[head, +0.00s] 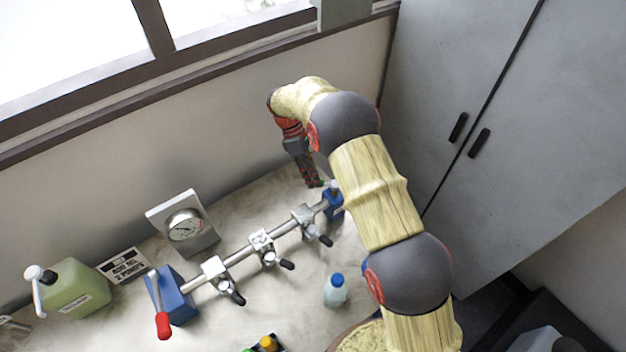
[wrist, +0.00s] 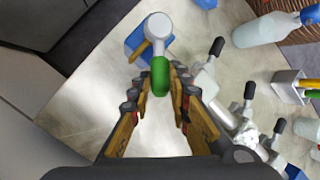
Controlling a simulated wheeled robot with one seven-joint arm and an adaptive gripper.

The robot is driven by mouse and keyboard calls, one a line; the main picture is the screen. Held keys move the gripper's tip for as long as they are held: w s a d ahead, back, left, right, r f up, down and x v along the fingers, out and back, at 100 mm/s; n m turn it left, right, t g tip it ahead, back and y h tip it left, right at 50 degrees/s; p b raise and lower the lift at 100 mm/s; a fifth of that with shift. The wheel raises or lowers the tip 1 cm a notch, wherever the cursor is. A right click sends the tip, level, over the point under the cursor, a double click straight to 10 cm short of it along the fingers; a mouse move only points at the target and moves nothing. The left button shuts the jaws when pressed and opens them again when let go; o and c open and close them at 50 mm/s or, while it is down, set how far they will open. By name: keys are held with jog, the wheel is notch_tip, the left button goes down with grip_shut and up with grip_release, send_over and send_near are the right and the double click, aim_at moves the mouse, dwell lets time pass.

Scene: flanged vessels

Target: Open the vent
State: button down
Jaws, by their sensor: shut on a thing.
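The vent appears to be the valve with a white hub (wrist: 158,26) and a green handle (wrist: 160,77) on a blue block (wrist: 134,38). The blue block (head: 333,206) sits at the right end of the metal pipe (head: 243,255) in the head view. My gripper (head: 314,184) reaches down there from above. In the wrist view my gripper (wrist: 157,76) has its fingers on both sides of the green handle and is shut on it. The handle points from the hub toward my palm. The exact finger contact is hard to see.
Three black-handled valves (head: 268,250) line the pipe. A red-handled valve (head: 162,322) is at its left end. A gauge (head: 184,225), a sign (head: 123,265) and a green jug (head: 75,288) stand behind and left. A blue-capped bottle (head: 336,292) stands in front. A grey cabinet (head: 545,120) is at right.

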jog(key=shift+w+d+m+g+y, duration=0.25)
jog(key=shift+w+d+m+y, duration=0.45)
jog(key=shift+m, duration=0.75)
jog(key=shift+w+d+m+g+y, duration=0.3)
jog(key=shift+w+d+m+y, duration=0.35)
jog(key=shift+m, duration=0.85)
jog(key=shift+w+d+m+g+y, duration=0.35)
jog(key=shift+w+m, duration=0.55)
jog(key=shift+m, duration=0.55)
jog(key=c, duration=1.7)
grip_release()
jog(key=shift+o, duration=0.2)
jog(key=shift+r, duration=0.1)
jog(key=v, duration=1.1)
jog(key=shift+d+r, duration=0.2)
jog(key=shift+r, duration=0.2)
jog(key=shift+w, duration=0.15)
